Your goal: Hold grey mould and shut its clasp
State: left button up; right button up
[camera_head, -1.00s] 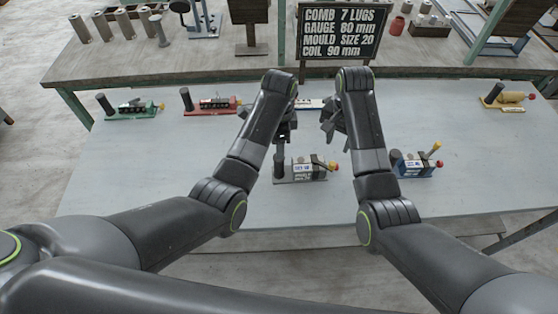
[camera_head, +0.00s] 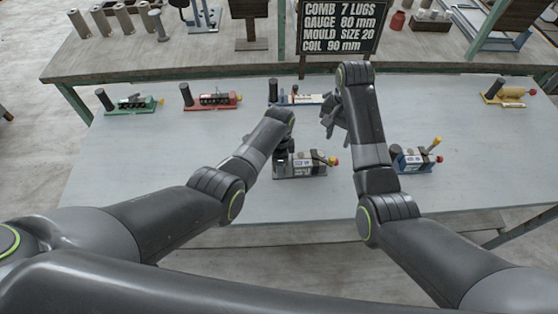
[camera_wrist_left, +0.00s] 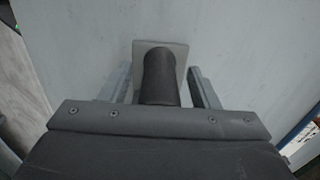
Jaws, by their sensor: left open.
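In the left wrist view the black post (camera_wrist_left: 159,76) stands between the fingers of my left gripper (camera_wrist_left: 162,90), which is open with a gap on both sides. In the head view the left wrist hides most of that post. My right gripper (camera_head: 332,122) is open and empty above the table, behind and to the right of the grey mould.
A blue mould (camera_head: 415,163) with a raised yellow lever stands to the right. Green (camera_head: 133,106), red (camera_head: 213,102), blue-and-white (camera_head: 303,99) and yellow (camera_head: 507,98) devices line the back. A dark sign (camera_head: 338,28) stands behind. The table's front left is clear.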

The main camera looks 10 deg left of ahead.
aim_at(332, 158)
pick_arm(q)
grip_shut()
pick_arm(e)
jog(key=shift+o, duration=0.4)
jog(key=n, duration=0.2)
jog(key=r+n, duration=0.1)
jog(key=n, duration=0.1)
notch_tip(332, 158, down, 11)
jog(key=n, duration=0.4)
jog(key=shift+r+n, duration=0.1)
jog(key=shift+n, duration=0.3)
dwell(0.3)
grip_shut()
